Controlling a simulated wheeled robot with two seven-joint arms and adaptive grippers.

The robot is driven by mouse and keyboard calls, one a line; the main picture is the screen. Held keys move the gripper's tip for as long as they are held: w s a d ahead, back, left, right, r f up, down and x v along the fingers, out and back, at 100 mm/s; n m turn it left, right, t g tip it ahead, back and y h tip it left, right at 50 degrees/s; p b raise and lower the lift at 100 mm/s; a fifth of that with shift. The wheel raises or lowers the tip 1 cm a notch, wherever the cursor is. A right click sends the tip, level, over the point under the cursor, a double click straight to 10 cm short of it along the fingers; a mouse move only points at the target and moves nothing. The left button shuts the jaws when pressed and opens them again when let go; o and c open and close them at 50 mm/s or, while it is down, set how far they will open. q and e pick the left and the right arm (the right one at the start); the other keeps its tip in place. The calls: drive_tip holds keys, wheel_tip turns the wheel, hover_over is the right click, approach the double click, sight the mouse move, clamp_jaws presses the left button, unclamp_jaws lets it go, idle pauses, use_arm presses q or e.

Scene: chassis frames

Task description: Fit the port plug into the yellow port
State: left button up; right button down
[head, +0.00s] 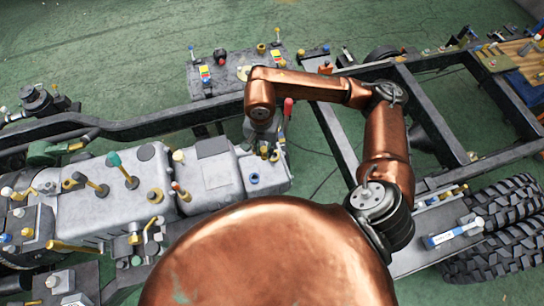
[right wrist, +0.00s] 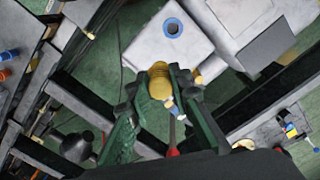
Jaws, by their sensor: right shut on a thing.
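My right gripper (head: 266,150) is over the right end of the grey gearbox housing (head: 212,172), mostly hidden by my own arm in the head view. In the right wrist view its dark green fingers (right wrist: 157,92) are shut on a yellow-brass, ribbed, rounded piece (right wrist: 159,78), which looks like the port plug. A small blue and white bit shows just below it. Another yellow piece (right wrist: 197,77) shows beside the right finger. A blue-ringed port (right wrist: 173,27) is on the housing, apart from the gripper. I cannot make out the yellow port for certain. My left gripper is not in view.
A red-handled lever (head: 288,107) stands close to the right gripper. Black chassis rails (head: 430,110) run to the right, near stacked tyres (head: 500,215).

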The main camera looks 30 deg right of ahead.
drive_tip(key=s+m, duration=0.2)
drive_tip(key=m, duration=0.5)
drive_tip(key=m+p, duration=0.4)
drive_tip(key=m, duration=1.7)
approach(274, 154)
drive_tip(key=shift+s+a+f, duration=0.15)
drive_tip(key=shift+s+a, duration=0.15)
drive_tip(key=shift+s, duration=0.2)
drive_tip(key=shift+s+a+f, duration=0.2)
drive_tip(key=shift+s+a, duration=0.05)
drive_tip(key=shift+s, duration=0.3)
drive_tip(key=shift+w+d+f, duration=0.1)
drive_tip(key=shift+w+f, duration=0.15)
drive_tip(key=shift+f, duration=0.1)
wheel_tip(274, 154, down, 3)
drive_tip(key=shift+d+f+p, duration=0.1)
drive_tip(key=shift+f+p, duration=0.05)
drive_tip(key=shift+p, duration=0.25)
drive_tip(key=shift+f, duration=0.25)
drive_tip(key=shift+s+f+b, duration=0.25)
drive_tip(key=shift+f+b, duration=0.2)
drive_tip(key=shift+b, duration=0.1)
drive_tip(key=c, duration=2)
unclamp_jaws()
drive_tip(key=shift+f, duration=0.1)
drive_tip(key=shift+o, duration=1.2)
drive_tip(key=shift+w+f, duration=0.1)
drive_tip(key=shift+w, duration=0.05)
